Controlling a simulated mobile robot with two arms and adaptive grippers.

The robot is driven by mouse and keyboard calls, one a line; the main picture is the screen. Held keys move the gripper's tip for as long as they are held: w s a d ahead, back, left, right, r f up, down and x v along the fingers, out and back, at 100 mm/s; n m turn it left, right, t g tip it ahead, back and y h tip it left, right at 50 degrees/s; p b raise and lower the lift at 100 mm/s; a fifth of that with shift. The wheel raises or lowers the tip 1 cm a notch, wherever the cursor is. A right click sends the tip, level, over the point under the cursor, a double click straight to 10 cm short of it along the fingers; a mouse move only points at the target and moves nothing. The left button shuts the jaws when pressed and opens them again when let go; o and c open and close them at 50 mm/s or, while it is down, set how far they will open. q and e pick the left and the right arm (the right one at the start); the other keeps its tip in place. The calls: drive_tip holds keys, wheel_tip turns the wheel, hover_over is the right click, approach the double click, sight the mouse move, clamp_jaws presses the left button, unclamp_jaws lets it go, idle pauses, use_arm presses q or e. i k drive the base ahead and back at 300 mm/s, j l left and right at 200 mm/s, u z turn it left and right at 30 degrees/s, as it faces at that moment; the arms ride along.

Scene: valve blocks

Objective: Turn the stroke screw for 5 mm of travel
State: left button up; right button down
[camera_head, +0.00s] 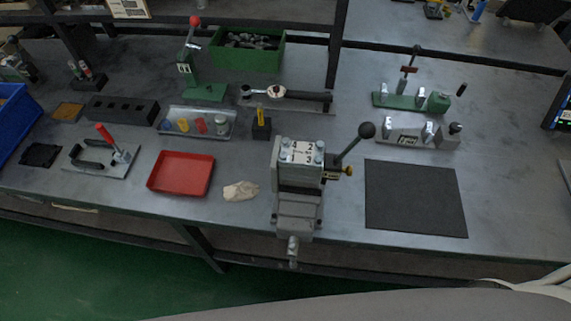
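A grey valve block (298,178) stands at the front edge of the bench, near the middle of the view. Its top plate (301,152) carries several bolts and dark number markings. A lever with a dark ball knob (367,130) rises from its right side. A small brass-coloured screw or knob (347,171) sticks out on the right below the lever. A grey metal screw end (293,250) projects at the front, past the bench edge. I cannot tell which of these two is the stroke screw. Neither of my grippers is in view.
A black mat (414,198) lies right of the block, bare. Left are a crumpled beige cloth (240,191), a red tray (181,173) and a red-handled clamp (105,156). Behind are a torque wrench (288,94), a green bin (247,50) and green-based fixtures (411,101).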

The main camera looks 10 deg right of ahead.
sight(349, 170)
drive_tip(key=l, duration=1)
drive_tip(key=k+l, duration=0.1)
drive_tip(key=l, duration=0.2)
drive_tip(key=k+l+u, duration=0.1)
drive_tip(key=l, duration=0.25)
drive_tip(key=k+l+u, duration=0.1)
drive_tip(key=l, duration=0.2)
drive_tip(key=k+l, duration=0.2)
drive_tip(key=l+u, duration=0.05)
drive_tip(key=l, duration=0.05)
